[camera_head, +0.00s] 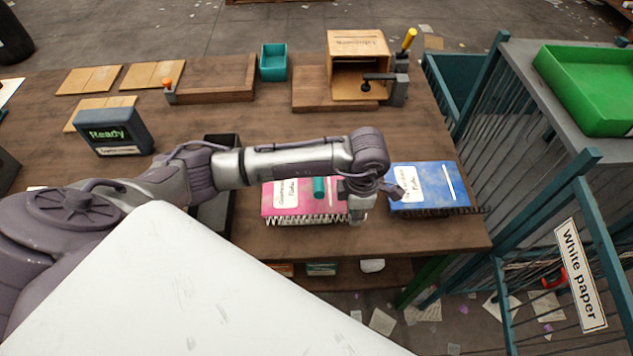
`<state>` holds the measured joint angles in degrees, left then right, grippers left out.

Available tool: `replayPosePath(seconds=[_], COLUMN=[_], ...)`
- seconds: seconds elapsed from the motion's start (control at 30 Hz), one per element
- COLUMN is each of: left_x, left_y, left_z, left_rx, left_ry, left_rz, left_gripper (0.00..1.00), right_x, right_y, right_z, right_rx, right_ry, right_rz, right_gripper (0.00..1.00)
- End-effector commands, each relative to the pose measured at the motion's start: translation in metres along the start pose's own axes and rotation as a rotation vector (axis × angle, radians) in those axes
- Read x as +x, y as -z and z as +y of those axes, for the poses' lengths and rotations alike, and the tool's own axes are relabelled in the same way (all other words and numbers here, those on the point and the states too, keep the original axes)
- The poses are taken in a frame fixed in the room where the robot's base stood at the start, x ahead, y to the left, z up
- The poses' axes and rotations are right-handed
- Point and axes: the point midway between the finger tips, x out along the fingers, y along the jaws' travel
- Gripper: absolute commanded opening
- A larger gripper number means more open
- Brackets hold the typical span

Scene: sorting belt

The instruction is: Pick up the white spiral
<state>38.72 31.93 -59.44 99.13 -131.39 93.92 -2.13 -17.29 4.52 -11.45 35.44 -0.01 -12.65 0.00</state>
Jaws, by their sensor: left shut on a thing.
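A pink notebook (285,203) lies on the wooden table, with a white spiral (295,220) along its front edge. My left gripper (357,215) points down at the notebook's right end, shut on it. The wrist hides that edge, so the exact place of the grip is not clear. A blue notebook (432,185) with a black spiral (440,212) lies just right of the gripper. My right gripper is not in view.
A small teal piece (319,188) shows over the pink notebook. A "Ready" display (113,132), an open wooden box (358,45) and a teal bin (273,58) stand farther back. A railing and a green tray (590,95) are at right.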

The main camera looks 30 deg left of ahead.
Motion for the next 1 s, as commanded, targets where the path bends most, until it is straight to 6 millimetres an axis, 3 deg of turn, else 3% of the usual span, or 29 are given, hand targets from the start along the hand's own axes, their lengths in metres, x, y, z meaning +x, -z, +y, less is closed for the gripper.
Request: replayPosePath(seconds=[0.37,0.8,1.0], left_x=[-0.009,-0.089,-0.102], left_y=[0.0,0.0,0.0], left_z=[0.001,0.001,0.0], left_rx=[0.0,0.0,0.0], left_ry=[-0.002,-0.002,0.0], left_rz=[0.0,-0.001,0.0], left_gripper=[0.06,0.06,0.06], right_x=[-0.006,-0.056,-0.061], right_y=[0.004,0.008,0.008], right_z=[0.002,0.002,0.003], right_rx=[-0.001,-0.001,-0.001], right_ry=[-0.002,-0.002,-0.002], right_rz=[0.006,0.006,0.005], right_gripper=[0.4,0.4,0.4])
